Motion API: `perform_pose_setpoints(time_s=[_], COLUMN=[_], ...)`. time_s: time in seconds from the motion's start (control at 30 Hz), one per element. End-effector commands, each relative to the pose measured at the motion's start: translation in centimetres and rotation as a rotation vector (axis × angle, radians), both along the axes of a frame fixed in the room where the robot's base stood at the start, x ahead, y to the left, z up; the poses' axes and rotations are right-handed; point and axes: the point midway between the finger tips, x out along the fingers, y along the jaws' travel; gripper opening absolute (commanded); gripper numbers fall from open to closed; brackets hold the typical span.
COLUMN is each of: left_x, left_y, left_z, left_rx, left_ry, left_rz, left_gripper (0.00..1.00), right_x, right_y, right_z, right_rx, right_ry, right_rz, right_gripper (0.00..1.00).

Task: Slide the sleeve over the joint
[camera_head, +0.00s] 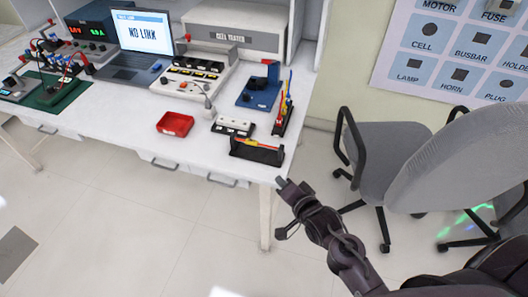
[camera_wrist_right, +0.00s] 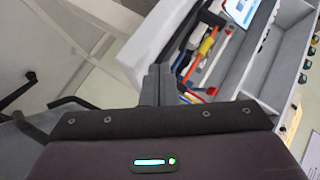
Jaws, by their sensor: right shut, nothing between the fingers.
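A black fixture (camera_head: 257,153) stands near the front right corner of the white bench, with a thin red and yellow wire piece (camera_head: 258,143) across its top. In the right wrist view a yellow piece (camera_wrist_right: 207,43) sits on a red wire (camera_wrist_right: 190,68); I cannot tell for sure which part is the sleeve and which the joint. My right gripper (camera_head: 281,182) is shut and empty, just off the bench's front right corner, apart from the fixture. Its fingers also show in the right wrist view (camera_wrist_right: 157,84). My left gripper is not in view.
A red tray (camera_head: 175,124), a white-topped black block (camera_head: 233,127), a blue device (camera_head: 258,93) and a rack of coloured tools (camera_head: 284,110) stand near the fixture. A laptop (camera_head: 143,42) reads "NO LINK". A grey chair (camera_head: 384,150) is right of the bench.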

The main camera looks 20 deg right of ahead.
Motion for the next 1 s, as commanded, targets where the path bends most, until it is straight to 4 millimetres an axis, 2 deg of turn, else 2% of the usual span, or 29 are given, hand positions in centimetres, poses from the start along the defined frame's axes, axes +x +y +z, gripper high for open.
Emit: perform_pose_setpoints(time_s=[0.3, 0.4, 0.57, 1.0], left_x=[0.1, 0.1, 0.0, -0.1], left_y=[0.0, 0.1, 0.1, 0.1], left_z=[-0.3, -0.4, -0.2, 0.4], left_rx=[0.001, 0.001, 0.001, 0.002], left_ry=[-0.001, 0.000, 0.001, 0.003], left_rz=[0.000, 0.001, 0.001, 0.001], left_gripper=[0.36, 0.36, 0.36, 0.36], right_x=[1.6, 1.6, 2.8, 10.0], right_y=[-0.3, -0.3, -0.2, 1.3], right_z=[1.8, 2.2, 2.5, 2.5], right_rx=[0.454, 0.535, 0.564, 0.559], right_ry=[-0.242, -0.279, -0.294, -0.291], right_rz=[-0.071, -0.070, -0.070, -0.070], right_gripper=[0.00, 0.00, 0.00, 0.00])
